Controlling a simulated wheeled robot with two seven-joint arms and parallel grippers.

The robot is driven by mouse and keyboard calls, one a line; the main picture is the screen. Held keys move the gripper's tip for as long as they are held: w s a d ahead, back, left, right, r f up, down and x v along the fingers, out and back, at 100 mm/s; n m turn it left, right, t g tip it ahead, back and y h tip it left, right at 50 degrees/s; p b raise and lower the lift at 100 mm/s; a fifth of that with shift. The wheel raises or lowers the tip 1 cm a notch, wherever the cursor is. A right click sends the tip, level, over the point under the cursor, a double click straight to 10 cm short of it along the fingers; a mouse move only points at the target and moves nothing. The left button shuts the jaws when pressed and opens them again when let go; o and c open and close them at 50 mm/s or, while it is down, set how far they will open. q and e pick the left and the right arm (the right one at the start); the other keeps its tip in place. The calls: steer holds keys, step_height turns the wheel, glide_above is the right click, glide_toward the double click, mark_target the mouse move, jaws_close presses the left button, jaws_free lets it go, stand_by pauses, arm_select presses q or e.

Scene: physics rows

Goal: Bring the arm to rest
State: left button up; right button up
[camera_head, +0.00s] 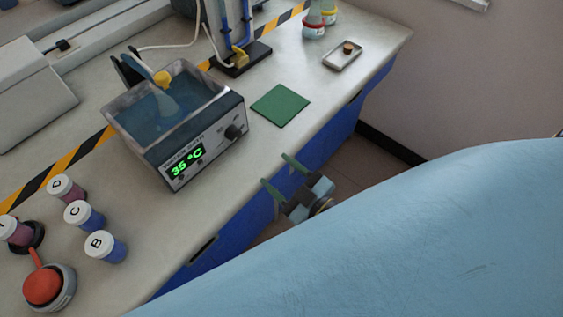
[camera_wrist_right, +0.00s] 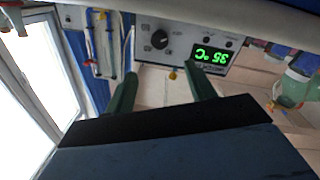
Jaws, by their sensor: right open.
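My right gripper (camera_head: 277,170) is at the front edge of the bench, its two green fingers apart with nothing between them. It also shows in the right wrist view (camera_wrist_right: 160,72), where the fingers point toward the front panel of the water bath (camera_wrist_right: 165,42). In the head view the gripper is apart from the water bath (camera_head: 205,150), to its right, and below the green mat (camera_head: 280,105). My light blue arm covers the lower right of the head view. My left gripper is not in view.
The water bath reads 35 °C and holds blue liquid. Jars B (camera_head: 106,247), C (camera_head: 85,216) and D (camera_head: 66,189) stand at the left near a red button (camera_head: 42,285). A small tray (camera_head: 343,56) lies at the back right. The bench around the mat is clear.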

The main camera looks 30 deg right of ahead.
stand_by(0.5)
steer(key=s+d+f+m+g+h, duration=0.1)
steer(key=s+f+g, duration=0.2)
steer(key=f, duration=0.7)
steer(key=s+d+f+m+g+h, duration=0.1)
steer(key=s+d+f+g, duration=0.15)
steer(key=f, duration=0.65)
steer(key=s+d+f+m+g+h, duration=0.1)
steer(key=s+f+g, duration=0.25)
steer(key=f, duration=0.65)
steer(key=s+d+f+m+g+h, duration=0.1)
steer(key=s+d+f+g, duration=0.1)
steer(key=s+f, duration=0.4)
steer(key=s+d+f+m+g+h, duration=0.1)
steer(key=s+f+g, duration=0.4)
steer(key=s, duration=0.9)
steer(key=shift+s+d+f, duration=0.4)
steer(key=shift+d+f, duration=0.15)
steer(key=shift+f, duration=0.1)
